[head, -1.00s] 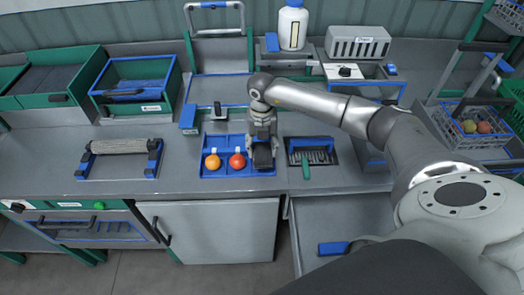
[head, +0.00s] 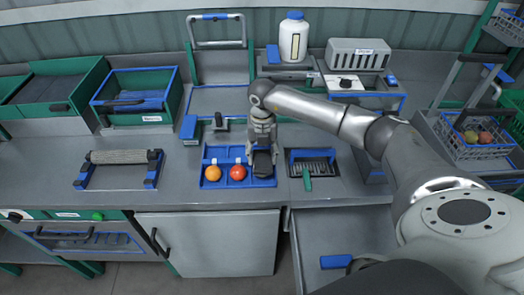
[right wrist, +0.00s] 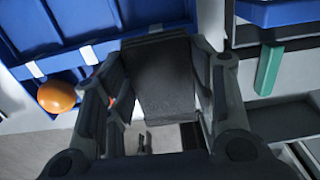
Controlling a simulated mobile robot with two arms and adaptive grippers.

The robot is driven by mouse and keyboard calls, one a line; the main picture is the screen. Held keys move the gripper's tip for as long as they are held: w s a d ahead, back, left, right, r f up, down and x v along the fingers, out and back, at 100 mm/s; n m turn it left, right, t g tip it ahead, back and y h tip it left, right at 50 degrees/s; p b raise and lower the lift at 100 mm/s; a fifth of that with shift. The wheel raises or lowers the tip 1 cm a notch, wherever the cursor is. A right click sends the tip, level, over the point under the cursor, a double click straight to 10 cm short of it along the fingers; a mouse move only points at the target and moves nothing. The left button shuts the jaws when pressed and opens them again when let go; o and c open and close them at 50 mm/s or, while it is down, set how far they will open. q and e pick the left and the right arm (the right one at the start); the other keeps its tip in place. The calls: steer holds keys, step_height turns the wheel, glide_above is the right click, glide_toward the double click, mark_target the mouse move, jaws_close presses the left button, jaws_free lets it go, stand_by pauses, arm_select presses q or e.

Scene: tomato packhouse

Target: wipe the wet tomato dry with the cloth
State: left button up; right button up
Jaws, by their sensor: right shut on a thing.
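A blue tray (head: 208,154) on the counter has an orange tomato (head: 212,173) in its left compartment and a red tomato (head: 237,173) in its middle one. I cannot tell which is wet. My right gripper (head: 262,163) is over the tray's right compartment, right of the red tomato. It is shut on a dark grey flat thing, likely the folded cloth, which shows between the fingers in the right wrist view (right wrist: 163,78). There the orange tomato (right wrist: 57,97) is at left and only a sliver of red shows behind a finger. My left gripper is not in view.
A blue-framed grate with a green handle (head: 307,183) is just right of the tray. A roller on a blue stand (head: 119,157) is to the left. A white bottle (head: 293,40) stands behind. The counter between roller and tray is clear.

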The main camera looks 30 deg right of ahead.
mark_target(263, 164)
steer(key=shift+s+a+f+p, duration=0.1)
steer(key=shift+s+a+p, duration=0.2)
steer(key=shift+s, duration=0.2)
steer(key=shift+s+a+p, duration=0.2)
steer(key=shift+s+p, duration=0.15)
steer(key=shift+s, duration=0.1)
steer(key=shift+s+a+p, duration=0.35)
steer(key=shift+s+a, duration=0.1)
steer(key=shift+s, duration=0.3)
steer(key=shift+w+f, duration=0.1)
steer(key=shift+w+d+b, duration=0.4)
steer(key=shift+w+b, duration=0.15)
steer(key=shift+b, duration=0.05)
steer(key=shift+w+d+b, duration=0.4)
steer(key=shift+w+b, duration=0.1)
steer(key=shift+w, duration=0.2)
steer(key=shift+w+d+b, duration=0.35)
steer(key=shift+w+b, duration=0.15)
steer(key=shift+w, duration=0.15)
